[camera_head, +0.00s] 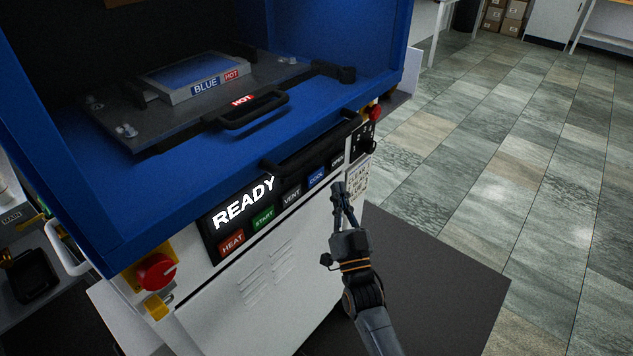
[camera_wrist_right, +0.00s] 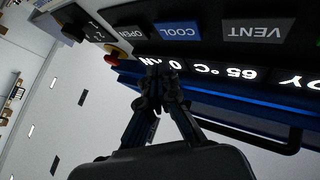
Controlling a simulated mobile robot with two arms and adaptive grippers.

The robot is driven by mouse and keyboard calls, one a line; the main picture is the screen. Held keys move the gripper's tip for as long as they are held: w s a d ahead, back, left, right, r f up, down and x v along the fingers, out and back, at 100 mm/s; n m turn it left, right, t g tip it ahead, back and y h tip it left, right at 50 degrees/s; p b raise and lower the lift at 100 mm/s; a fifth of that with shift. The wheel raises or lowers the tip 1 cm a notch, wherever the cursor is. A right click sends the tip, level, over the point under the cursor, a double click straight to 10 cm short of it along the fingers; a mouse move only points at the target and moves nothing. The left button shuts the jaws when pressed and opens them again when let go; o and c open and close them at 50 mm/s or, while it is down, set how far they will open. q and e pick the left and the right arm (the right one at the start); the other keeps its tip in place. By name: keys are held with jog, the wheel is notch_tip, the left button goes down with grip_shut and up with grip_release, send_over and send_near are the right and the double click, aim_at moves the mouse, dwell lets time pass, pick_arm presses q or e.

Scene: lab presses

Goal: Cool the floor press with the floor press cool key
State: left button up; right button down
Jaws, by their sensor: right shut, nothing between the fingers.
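The floor press (camera_head: 75,205) is a blue cabinet on a white base, with a sloping black control panel that reads READY. Its blue COOL key (camera_head: 316,178) sits between the VENT key (camera_head: 292,195) and the OPEN key (camera_head: 337,161). My right gripper (camera_head: 338,187) is shut and empty, just in front of the panel and below the OPEN key. In the right wrist view the COOL key (camera_wrist_right: 177,31) appears upside down beyond the shut fingertips, apart from them in the picture; the exact gap is unclear. My left gripper is out of view.
A tray marked BLUE HOT (camera_head: 190,92) lies on a plate with a HOT handle (camera_head: 250,110) inside the press. A black bar handle (camera_head: 310,145) juts above the keys. A red stop button (camera_head: 156,271) is at lower left. Tiled floor (camera_head: 500,150) is open at right.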

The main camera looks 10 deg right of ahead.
aim_at(320, 170)
jog(key=shift+w+a+b, duration=0.45)
jog(key=shift+w+a, duration=0.45)
jog(key=shift+w, duration=0.25)
dwell(0.7)
jog(key=shift+w+a, duration=0.25)
jog(key=shift+w, duration=0.05)
jog(key=shift+w+a+b, duration=0.25)
jog(key=shift+w+b, duration=0.05)
jog(key=shift+b, duration=0.05)
dwell(0.7)
dwell(0.3)
jog(key=shift+s+d+p, duration=0.45)
jog(key=shift+s+d, duration=0.05)
jog(key=shift+s, duration=0.15)
